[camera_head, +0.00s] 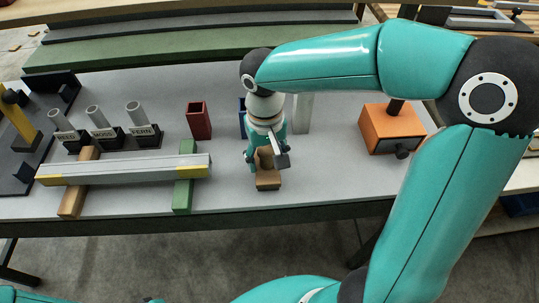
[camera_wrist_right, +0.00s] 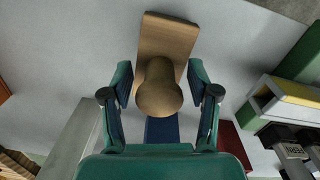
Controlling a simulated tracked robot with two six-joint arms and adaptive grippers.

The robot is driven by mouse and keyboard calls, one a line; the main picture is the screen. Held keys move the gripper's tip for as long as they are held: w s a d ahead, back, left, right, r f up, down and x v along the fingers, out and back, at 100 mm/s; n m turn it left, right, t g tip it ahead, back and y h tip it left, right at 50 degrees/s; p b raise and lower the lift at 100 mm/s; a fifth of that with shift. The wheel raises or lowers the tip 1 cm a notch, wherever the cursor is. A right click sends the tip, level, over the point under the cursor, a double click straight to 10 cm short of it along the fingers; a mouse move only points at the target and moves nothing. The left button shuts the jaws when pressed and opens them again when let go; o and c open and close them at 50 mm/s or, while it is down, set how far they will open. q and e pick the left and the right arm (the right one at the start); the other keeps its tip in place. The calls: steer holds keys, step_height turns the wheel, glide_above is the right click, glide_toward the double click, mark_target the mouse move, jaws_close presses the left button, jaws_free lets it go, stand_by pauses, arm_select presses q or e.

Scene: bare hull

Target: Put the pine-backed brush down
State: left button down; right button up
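The pine-backed brush (camera_head: 268,183) is a light brown wooden block at the front middle of the grey table. It appears to rest on the table top. In the right wrist view its flat back (camera_wrist_right: 167,38) and rounded knob (camera_wrist_right: 158,92) show, with the knob between the fingers. My right gripper (camera_head: 266,160) is above the brush, pointing down; it also shows in the right wrist view (camera_wrist_right: 159,85). Its fingers are spread on both sides of the knob, with narrow gaps. The bristles are hidden. My left gripper is not in view.
Left of the brush, a grey bar (camera_head: 125,169) with yellow ends lies across two wooden supports. Behind stand a red box (camera_head: 199,121), a blue box (camera_head: 242,118), a pale post (camera_head: 303,113) and several labelled tube holders. An orange box (camera_head: 392,131) stands right. The table between is clear.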

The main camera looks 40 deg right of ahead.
steer(key=shift+r, duration=0.1)
steer(key=shift+r, duration=0.2)
step_height(320, 180, up, 12)
steer(key=p, duration=0.1)
steer(key=shift+w+f+p, duration=0.15)
steer(key=shift+p, duration=0.15)
steer(key=shift+a, duration=0.1)
stand_by(0.3)
